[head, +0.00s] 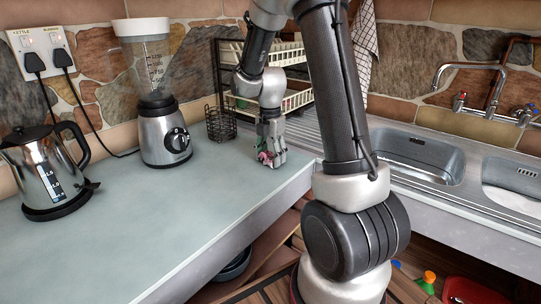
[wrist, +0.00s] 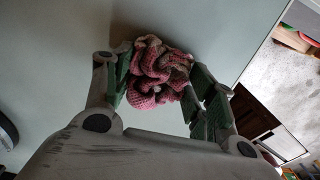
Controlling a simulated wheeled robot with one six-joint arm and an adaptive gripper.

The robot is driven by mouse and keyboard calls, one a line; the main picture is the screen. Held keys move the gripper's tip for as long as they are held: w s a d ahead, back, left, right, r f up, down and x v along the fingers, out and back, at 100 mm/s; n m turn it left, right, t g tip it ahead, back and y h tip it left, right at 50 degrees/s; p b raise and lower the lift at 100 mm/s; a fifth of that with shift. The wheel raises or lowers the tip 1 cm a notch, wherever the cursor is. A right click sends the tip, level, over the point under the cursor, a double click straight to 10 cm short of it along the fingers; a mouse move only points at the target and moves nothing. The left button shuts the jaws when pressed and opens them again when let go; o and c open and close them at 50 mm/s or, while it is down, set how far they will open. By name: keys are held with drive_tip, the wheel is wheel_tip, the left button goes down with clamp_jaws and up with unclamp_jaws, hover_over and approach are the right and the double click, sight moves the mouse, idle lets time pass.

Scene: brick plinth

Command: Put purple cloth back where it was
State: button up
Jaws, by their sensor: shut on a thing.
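The purple cloth (wrist: 158,75) looks pinkish-purple and crumpled, and is pinched between the two fingers of my gripper (wrist: 163,88) in the wrist view. In the head view my gripper (head: 270,151) points down at the counter near its right corner, with a small bit of the cloth (head: 264,157) showing at the fingertips. The cloth is at or just above the counter top; I cannot tell whether it touches. Much of it is hidden by the fingers in the head view.
The pale counter (head: 170,215) is clear in front. A kettle (head: 45,170) and a blender (head: 157,95) stand at left. A wire basket (head: 221,124) and a dish rack (head: 290,100) are behind my gripper. A sink (head: 420,153) is at right, and a checked towel (head: 364,60) hangs on the wall.

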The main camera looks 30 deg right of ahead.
sight(270, 154)
drive_tip(key=shift+f, duration=0.1)
drive_tip(key=o, duration=1)
drive_tip(key=s+a+r+m+t, duration=0.1)
drive_tip(key=s+r+m, duration=0.2)
drive_tip(key=r, duration=0.5)
drive_tip(key=s+a+r+m, duration=0.1)
drive_tip(key=s+r+m, duration=0.15)
drive_tip(key=r, duration=0.65)
drive_tip(key=shift+s+a+r+m+t, duration=0.35)
drive_tip(key=shift+s+a+m+t, duration=0.2)
drive_tip(key=shift+s+m, duration=2.35)
drive_tip(key=shift+s+a+r+m+t, duration=0.3)
drive_tip(key=shift+s+a+m+t, duration=0.15)
drive_tip(key=shift+s+m, duration=2.45)
drive_tip(key=shift+s+a+r+m+t, duration=0.4)
drive_tip(key=shift+s+m+t, duration=0.2)
drive_tip(key=shift+s+m, duration=2.25)
